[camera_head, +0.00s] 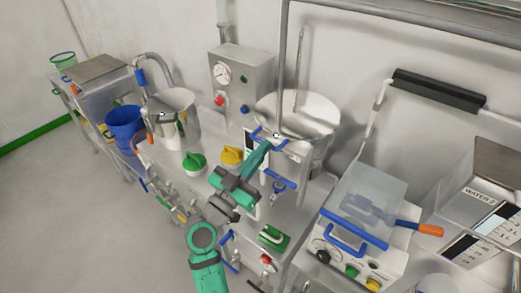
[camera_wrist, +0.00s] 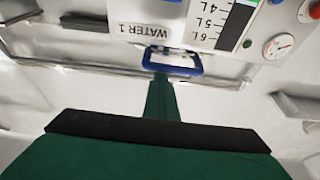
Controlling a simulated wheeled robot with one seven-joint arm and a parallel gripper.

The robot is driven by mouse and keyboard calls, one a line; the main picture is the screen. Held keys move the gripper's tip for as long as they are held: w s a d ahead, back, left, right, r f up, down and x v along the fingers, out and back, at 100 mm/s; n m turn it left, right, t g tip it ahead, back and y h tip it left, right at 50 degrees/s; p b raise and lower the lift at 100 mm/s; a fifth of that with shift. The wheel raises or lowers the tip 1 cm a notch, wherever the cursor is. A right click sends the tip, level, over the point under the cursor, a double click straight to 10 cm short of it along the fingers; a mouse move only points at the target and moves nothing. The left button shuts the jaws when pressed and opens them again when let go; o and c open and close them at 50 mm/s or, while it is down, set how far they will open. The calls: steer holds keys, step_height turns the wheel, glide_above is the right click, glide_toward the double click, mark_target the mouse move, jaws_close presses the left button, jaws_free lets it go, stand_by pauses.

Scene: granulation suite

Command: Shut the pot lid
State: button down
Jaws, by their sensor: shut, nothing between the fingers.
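A large steel pot (camera_head: 318,145) stands on the bench at the upper middle of the head view. Its round pale top (camera_head: 310,106) shows, but I cannot tell how the lid sits. A blue handle (camera_head: 262,133) is at the pot's near left rim. My gripper (camera_head: 266,146) is shut and empty, with its narrow green fingers pointing up at this handle. In the wrist view, the fingertips (camera_wrist: 161,78) reach the lower edge of a blue handle (camera_wrist: 187,71). I cannot tell whether they touch it.
A steel control box (camera_head: 240,78) stands behind the bench. A smaller steel pot (camera_head: 178,118), a blue bucket (camera_head: 125,125), and green (camera_head: 194,163) and yellow (camera_head: 231,155) knobs are left. A clear-covered unit (camera_head: 365,205) is right. Open floor (camera_head: 60,210) lies left.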

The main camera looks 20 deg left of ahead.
steer(key=shift+w+d+f, duration=0.15)
steer(key=shift+w+f, duration=0.05)
steer(key=shift+f, duration=0.6)
step_height(320, 180, up, 5)
steer(key=f+v, duration=0.1)
steer(key=v, duration=1)
steer(key=s+d+f+n+g+y, duration=0.2)
steer(key=d+f+n+y, duration=0.25)
steer(key=f, duration=0.75)
steer(key=s+d+f+n+g+y, duration=0.25)
steer(key=d+f+n+y, duration=0.2)
steer(key=f, duration=0.65)
steer(key=s+d+f+m+g, duration=0.1)
steer(key=s+d+f, duration=0.2)
steer(key=s, duration=0.3)
steer(key=s+d+f, duration=0.2)
steer(key=s, duration=0.4)
steer(key=s+d+r+m+h, duration=0.2)
steer(key=s+d+r+m, duration=0.1)
steer(key=s, duration=0.8)
steer(key=shift+s+d+r+m, duration=0.25)
steer(key=shift+d+m, duration=0.25)
steer(key=shift+d, duration=0.4)
